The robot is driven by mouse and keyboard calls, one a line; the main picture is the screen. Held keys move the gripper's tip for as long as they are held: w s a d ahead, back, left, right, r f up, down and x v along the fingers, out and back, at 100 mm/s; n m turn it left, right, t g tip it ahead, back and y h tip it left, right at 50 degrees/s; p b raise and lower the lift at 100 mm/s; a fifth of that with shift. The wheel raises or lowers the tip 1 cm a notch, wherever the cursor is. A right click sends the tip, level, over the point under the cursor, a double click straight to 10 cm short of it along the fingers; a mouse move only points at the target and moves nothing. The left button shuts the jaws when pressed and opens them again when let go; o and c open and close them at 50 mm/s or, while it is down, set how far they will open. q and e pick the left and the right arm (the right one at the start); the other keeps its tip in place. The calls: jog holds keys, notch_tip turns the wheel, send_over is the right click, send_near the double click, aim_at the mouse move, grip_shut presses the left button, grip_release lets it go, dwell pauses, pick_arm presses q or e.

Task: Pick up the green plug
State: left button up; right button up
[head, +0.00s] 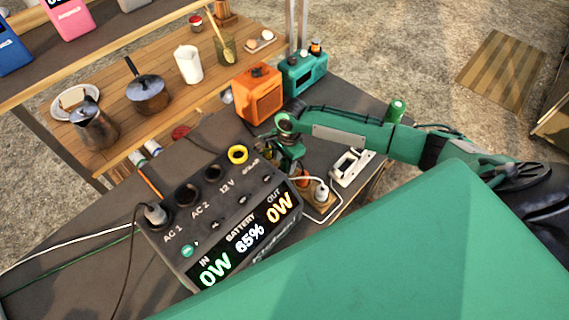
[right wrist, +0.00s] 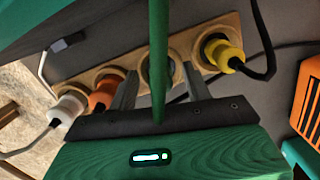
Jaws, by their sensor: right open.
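My right gripper (right wrist: 160,72) is open, with one finger on each side of a green cord or plug (right wrist: 157,60) at a wooden socket strip (right wrist: 212,84). The green piece runs upward across the right wrist view, and most of its lower end is hidden or unclear. A white plug (right wrist: 66,108), an orange plug (right wrist: 103,95) and a yellow plug (right wrist: 226,56) sit along the same strip. In the head view my right gripper (head: 272,160) is low behind the power station (head: 222,225), its fingers largely hidden. My left gripper is not in view.
An orange box (head: 257,94) and a teal box (head: 303,72) stand behind my right gripper. A white device (head: 351,167) lies to its right.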

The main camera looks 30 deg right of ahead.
jog(key=c, duration=1)
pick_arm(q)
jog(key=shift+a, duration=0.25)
pick_arm(e)
jog(key=shift+c, duration=0.2)
jog(key=shift+r, duration=0.15)
pick_arm(q)
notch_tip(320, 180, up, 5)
jog(key=p, duration=0.5)
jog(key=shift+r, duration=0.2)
pick_arm(e)
notch_tip(320, 180, up, 24)
